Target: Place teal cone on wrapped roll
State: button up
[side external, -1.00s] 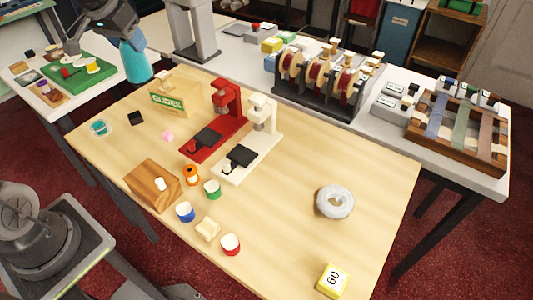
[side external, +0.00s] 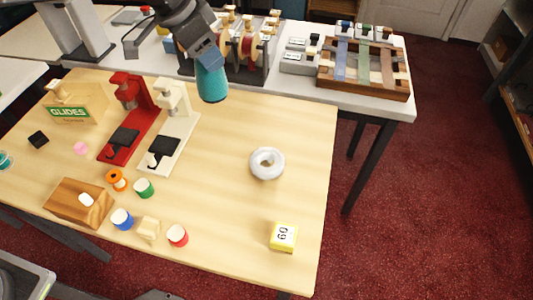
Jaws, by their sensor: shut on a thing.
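My gripper (side external: 204,62) is shut on the teal cone (side external: 211,86) and holds it with its axis close to upright. The cone is in the air over the back part of the wooden table, right of the cream press. The wrapped roll (side external: 277,171), a white-grey ring with a hole in its middle, lies flat on the right part of the table. The cone is apart from the roll, above and to the left of it in the picture. The fingertips are partly hidden by the wrist and the cone.
A red press (side external: 122,140) and a cream press (side external: 177,130) stand left of the roll. A yellow block marked 60 (side external: 283,237) lies near the front right. Several small spools and a wooden block (side external: 70,203) are at front left. The table around the roll is clear.

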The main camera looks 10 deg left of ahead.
jog(key=s+d+f, duration=0.1)
jog(key=d+f, duration=1.1)
jog(key=f, duration=0.4)
jog(key=shift+s, duration=0.35)
jog(key=shift+f, duration=0.15)
jog(key=o, duration=1.2)
